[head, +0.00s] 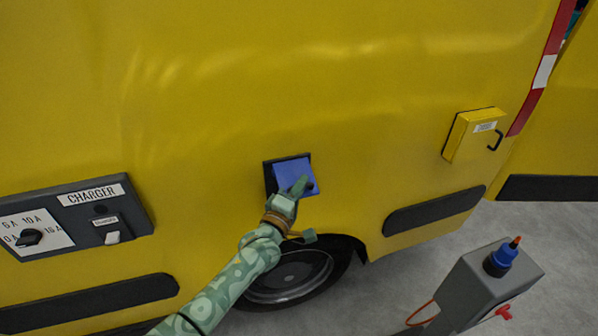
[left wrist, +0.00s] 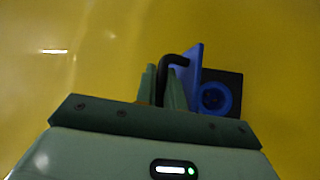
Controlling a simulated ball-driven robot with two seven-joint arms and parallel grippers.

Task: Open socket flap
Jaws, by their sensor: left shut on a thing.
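The socket flap (head: 291,171) is a blue square plate on the yellow vehicle side, over a dark base plate (head: 268,180). In the left wrist view the flap (left wrist: 195,66) stands out from its base plate (left wrist: 234,83), and a round blue socket (left wrist: 215,98) is uncovered beside it. My left gripper (head: 299,187) is at the flap's front. In the left wrist view its green fingers (left wrist: 164,86) are shut on the flap's black hooked handle (left wrist: 173,60). My right gripper is not in view.
A charger panel (head: 75,217) with a dial is at the left. A yellow box (head: 472,136) with a black handle is on the vehicle at the right. A grey post (head: 484,284) with a blue plug (head: 502,258) stands at lower right. A wheel (head: 288,276) is below the flap.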

